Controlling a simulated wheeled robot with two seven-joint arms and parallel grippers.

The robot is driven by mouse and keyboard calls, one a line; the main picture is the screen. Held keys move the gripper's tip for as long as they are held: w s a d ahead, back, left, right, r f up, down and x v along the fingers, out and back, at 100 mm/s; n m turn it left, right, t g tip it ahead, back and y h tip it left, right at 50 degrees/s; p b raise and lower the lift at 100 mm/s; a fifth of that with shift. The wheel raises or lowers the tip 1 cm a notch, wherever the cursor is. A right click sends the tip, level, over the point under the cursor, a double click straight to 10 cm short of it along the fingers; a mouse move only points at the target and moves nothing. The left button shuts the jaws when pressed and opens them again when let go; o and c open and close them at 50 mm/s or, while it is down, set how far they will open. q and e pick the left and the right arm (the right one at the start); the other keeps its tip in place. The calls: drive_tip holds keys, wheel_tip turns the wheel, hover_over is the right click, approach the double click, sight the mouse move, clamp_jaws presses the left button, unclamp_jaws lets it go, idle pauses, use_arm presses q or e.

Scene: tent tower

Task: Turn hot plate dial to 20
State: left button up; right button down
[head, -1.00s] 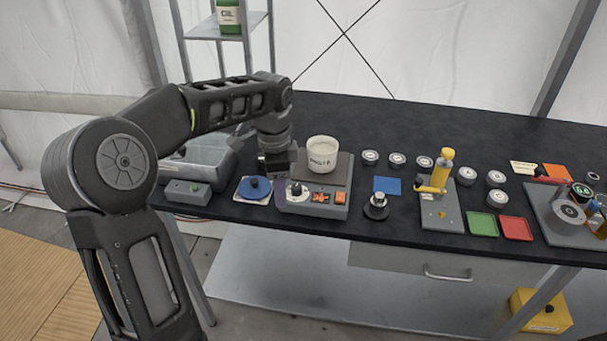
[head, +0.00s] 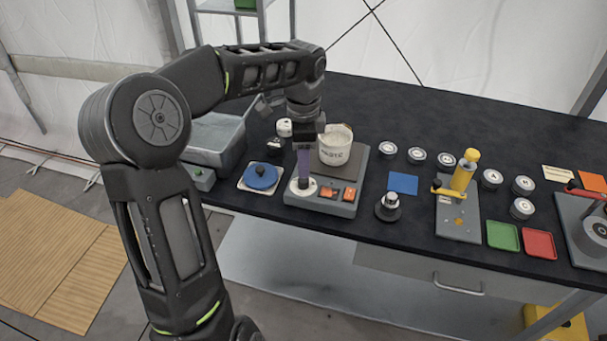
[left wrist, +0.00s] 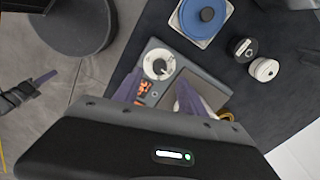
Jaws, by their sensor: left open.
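The hot plate (head: 345,207) is a grey unit with a dark top, orange displays and a white round dial (head: 300,190) at its front left. My left gripper (head: 304,178) points down just over the dial in the head view. In the left wrist view its purple fingers (left wrist: 157,92) are apart and empty, with the dial beyond their tips. A dark gripper with a purple finger, seemingly my right one (left wrist: 28,95), shows at the left edge, its opening unclear.
A white labelled beaker (head: 334,150) stands on the hot plate, close behind the gripper. A blue square (head: 403,183) and a metal weight (head: 388,207) lie to the right.

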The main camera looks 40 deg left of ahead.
sight(303, 180)
use_arm(q)
wheel_tip(303, 180, down, 6)
drive_tip(key=shift+a+f+p, duration=0.1)
drive_tip(key=shift+f+p, duration=0.1)
drive_tip(key=shift+p, duration=0.2)
clamp_jaws()
idle(0.4)
